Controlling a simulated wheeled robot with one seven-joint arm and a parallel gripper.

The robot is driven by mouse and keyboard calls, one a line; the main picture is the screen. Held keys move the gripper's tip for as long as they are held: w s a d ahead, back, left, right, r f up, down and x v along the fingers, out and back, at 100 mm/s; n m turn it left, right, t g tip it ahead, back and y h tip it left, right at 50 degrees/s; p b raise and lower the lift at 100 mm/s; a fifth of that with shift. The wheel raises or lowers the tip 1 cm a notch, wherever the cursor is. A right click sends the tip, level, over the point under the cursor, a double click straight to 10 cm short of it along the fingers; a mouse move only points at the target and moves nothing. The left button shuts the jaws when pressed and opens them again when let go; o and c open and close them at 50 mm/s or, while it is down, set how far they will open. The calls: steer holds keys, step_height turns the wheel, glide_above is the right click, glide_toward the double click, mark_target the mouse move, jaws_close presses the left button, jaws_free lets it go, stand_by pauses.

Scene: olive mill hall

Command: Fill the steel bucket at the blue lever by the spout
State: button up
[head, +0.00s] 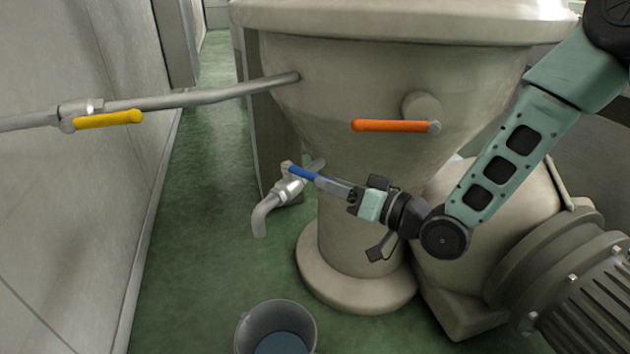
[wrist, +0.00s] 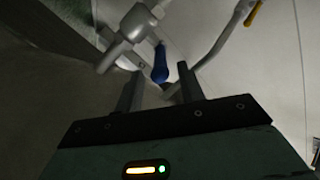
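The blue lever (head: 303,174) sits on a metal valve with a downturned spout (head: 262,218) on the side of the big vessel. It points right and slightly down, across the valve body. The steel bucket (head: 243,333) stands on the floor below the spout, cut by the lower picture edge. A bluish-grey surface shows inside; I cannot tell whether it is water. No stream shows at the spout. My gripper (head: 330,184) is at the lever's free end. In the wrist view, its fingers (wrist: 159,88) are apart, with the blue lever (wrist: 160,66) between their tips and gaps on both sides.
An orange lever (head: 390,126) is on the vessel (head: 350,80) above my gripper. A yellow lever (head: 108,119) sits on the pipe at left. A motor (head: 580,290) stands at lower right. Green floor (head: 195,230) is clear between the wall and the vessel.

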mark_target(315, 175)
steer(key=shift+x, duration=2.4)
jaws_close()
steer(key=shift+s+a+m+t+h+b, duration=0.3)
steer(key=shift+s+m+t+h+b, duration=0.05)
steer(key=shift+m+t+h, duration=0.4)
steer(key=shift+s+a+m+t+h+b, duration=0.3)
steer(key=shift+m+t+h, duration=0.35)
steer(key=shift+t+h, duration=0.15)
jaws_free()
